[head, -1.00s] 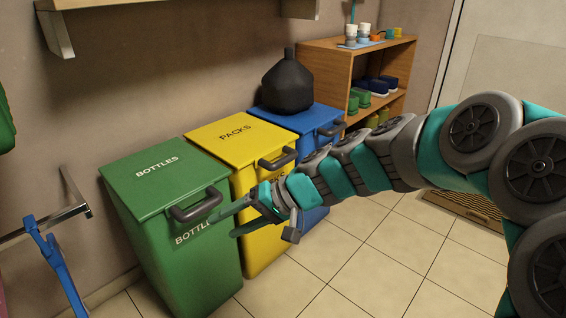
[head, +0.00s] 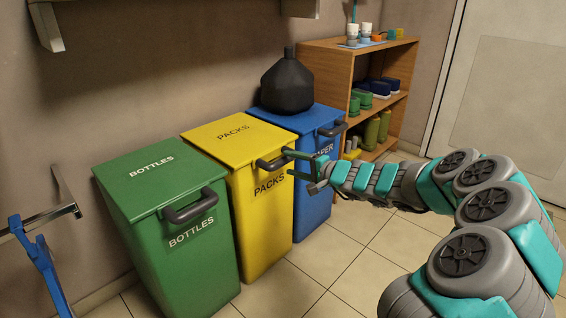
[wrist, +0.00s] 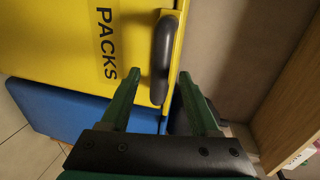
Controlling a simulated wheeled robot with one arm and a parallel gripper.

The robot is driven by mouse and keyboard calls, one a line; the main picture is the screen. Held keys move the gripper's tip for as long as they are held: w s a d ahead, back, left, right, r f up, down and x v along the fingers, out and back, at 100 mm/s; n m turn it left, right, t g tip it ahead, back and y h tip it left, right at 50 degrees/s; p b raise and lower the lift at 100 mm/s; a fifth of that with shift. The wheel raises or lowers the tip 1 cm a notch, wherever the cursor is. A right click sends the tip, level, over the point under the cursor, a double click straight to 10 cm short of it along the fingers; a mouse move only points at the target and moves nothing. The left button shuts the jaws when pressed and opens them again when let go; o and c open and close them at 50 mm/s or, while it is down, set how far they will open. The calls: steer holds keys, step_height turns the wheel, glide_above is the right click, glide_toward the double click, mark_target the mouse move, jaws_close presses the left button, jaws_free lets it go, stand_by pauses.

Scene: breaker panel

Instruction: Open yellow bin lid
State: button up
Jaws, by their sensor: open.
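The yellow bin (head: 262,222) marked PACKS stands between the green and blue bins, its yellow lid (head: 235,140) shut. A dark handle (head: 277,161) sits at the lid's front edge. My gripper (head: 289,163) is open in front of this handle, its fingers pointing left toward it. In the wrist view, the handle (wrist: 160,60) reaches between the two green fingers (wrist: 159,80), with a gap on each side. The yellow front with the PACKS lettering (wrist: 106,45) shows beside it. I cannot tell how deep the handle lies between the fingers.
The green BOTTLES bin (head: 160,170) stands left and the blue bin (head: 313,190) right, with a black jug (head: 287,85) on the blue lid. A wooden shelf (head: 345,55) stands behind. A blue object (head: 40,262) hangs at the left. The tiled floor (head: 345,262) in front is clear.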

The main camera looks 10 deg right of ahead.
mark_target(286, 162)
steer(key=shift+x, duration=2.05)
jaws_close()
